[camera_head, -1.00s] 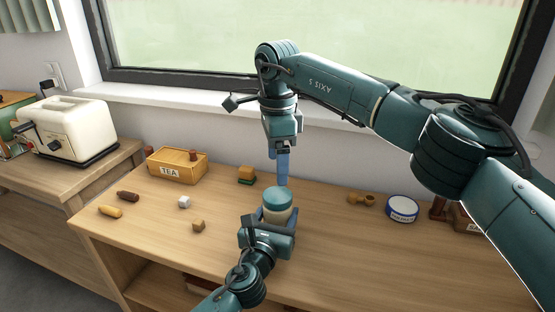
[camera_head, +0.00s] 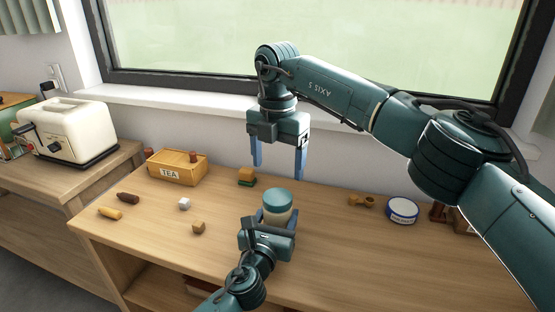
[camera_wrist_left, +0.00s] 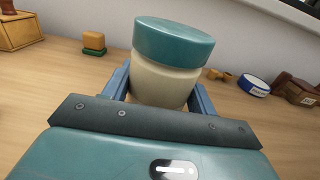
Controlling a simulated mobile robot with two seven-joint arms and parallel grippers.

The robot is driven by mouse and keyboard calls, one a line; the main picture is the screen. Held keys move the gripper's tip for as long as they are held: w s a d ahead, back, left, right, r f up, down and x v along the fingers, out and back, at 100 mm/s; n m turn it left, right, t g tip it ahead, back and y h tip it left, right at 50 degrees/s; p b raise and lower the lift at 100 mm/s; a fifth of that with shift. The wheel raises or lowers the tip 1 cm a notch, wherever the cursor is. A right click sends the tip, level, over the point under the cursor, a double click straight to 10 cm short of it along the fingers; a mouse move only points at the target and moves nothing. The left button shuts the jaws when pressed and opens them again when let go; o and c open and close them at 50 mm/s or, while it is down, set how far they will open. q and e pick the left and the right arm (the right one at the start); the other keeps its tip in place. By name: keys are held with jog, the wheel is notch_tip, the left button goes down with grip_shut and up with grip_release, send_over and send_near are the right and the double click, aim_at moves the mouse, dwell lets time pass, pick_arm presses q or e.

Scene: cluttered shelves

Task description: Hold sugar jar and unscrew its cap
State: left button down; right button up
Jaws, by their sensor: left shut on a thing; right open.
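The sugar jar (camera_head: 277,216) has a cream body and a teal cap (camera_head: 278,197). It stands upright on the wooden counter. My left gripper (camera_head: 277,218) is shut on the jar's body from the near side. The left wrist view shows the jar (camera_wrist_left: 162,85) between the blue fingers, with the teal cap (camera_wrist_left: 174,42) seated on top. My right gripper (camera_head: 279,165) is open and empty, pointing down above and behind the cap. Its two blue fingers are spread apart and do not touch the cap. The jar's lower part is hidden by my left gripper.
A tea box (camera_head: 177,167), a sponge-like block (camera_head: 246,176) and small cubes (camera_head: 198,227) lie to the left. A wooden scoop (camera_head: 361,201) and a round blue-and-white tin (camera_head: 402,210) lie to the right. The window wall bounds the back.

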aim_at(278, 196)
jog(key=m, duration=1)
jog(key=shift+m, duration=0.4)
jog(key=m, duration=0.4)
jog(key=shift+f, duration=0.1)
jog(key=shift+m, duration=0.3)
jog(key=shift+f, duration=3.95)
jog(key=shift+c, duration=0.2)
